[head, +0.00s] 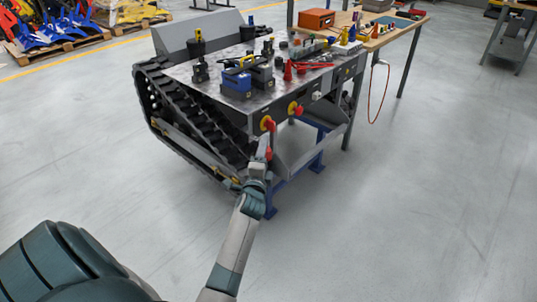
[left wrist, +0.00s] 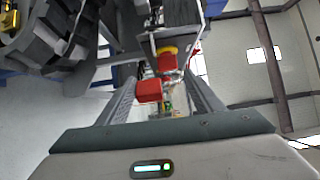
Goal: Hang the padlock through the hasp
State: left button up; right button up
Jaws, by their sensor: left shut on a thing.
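My left gripper (head: 263,158) is in front of the side panel of the tracked carrier. It is shut on a small red padlock (left wrist: 148,91), which shows between the fingers in the left wrist view and as a red patch in the head view (head: 269,153). A red and yellow rotary switch (head: 267,124) is on the panel just above the gripper; it also shows in the left wrist view (left wrist: 167,62), beyond the padlock. I cannot make out the hasp or the padlock's shackle clearly. The padlock looks apart from the switch. My right gripper is not in view.
A second red and yellow switch (head: 295,109) is to the right on the panel. The carrier's top (head: 225,75) holds blue battery-like boxes and tools. A black track (head: 190,115) is on the left. A workbench (head: 385,38) stands behind. The floor to the right is clear.

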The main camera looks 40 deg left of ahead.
pick_arm(q)
jog(key=shift+w+a, duration=0.15)
jog(key=shift+a, duration=2.2)
jog(key=shift+f, duration=0.1)
jog(key=shift+f, duration=0.15)
jog(key=shift+f, duration=0.1)
dwell(0.5)
jog(key=shift+f, duration=0.25)
jog(key=shift+f+b, duration=0.25)
jog(key=shift+b, duration=0.1)
dwell(0.4)
